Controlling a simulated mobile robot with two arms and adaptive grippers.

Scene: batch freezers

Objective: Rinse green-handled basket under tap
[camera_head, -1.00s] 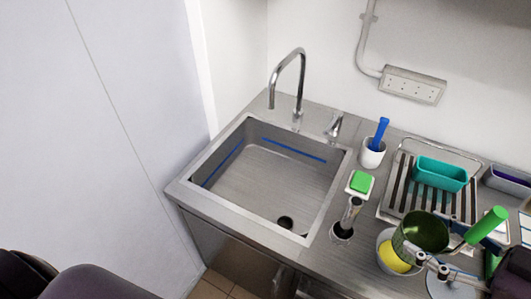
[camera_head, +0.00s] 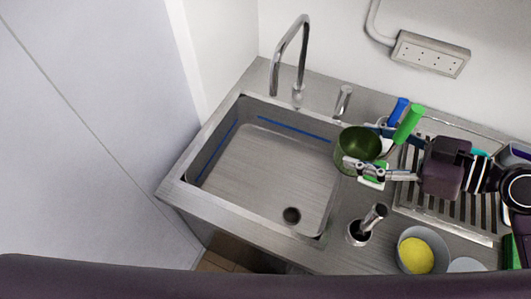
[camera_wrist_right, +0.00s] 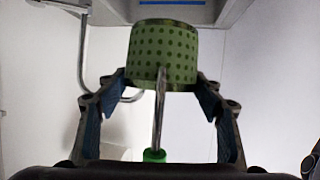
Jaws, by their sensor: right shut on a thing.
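The green-handled basket is a small dark green perforated cup (camera_head: 355,150) with a bright green handle (camera_head: 409,123). It is in the air at the right rim of the sink basin (camera_head: 265,170). My right gripper (camera_head: 376,152) is shut on the basket, its fingers on either side. In the right wrist view the dotted basket (camera_wrist_right: 163,55) shows between the fingers, with its metal rod and a bit of green handle below. The chrome tap (camera_head: 303,45) arches over the back of the basin, left of the basket. No water shows. My left gripper is not in view.
A drying rack (camera_head: 445,212) is beneath my right arm. A small lever (camera_head: 343,100) stands behind the basin. The basin is empty, with a drain (camera_head: 291,215).

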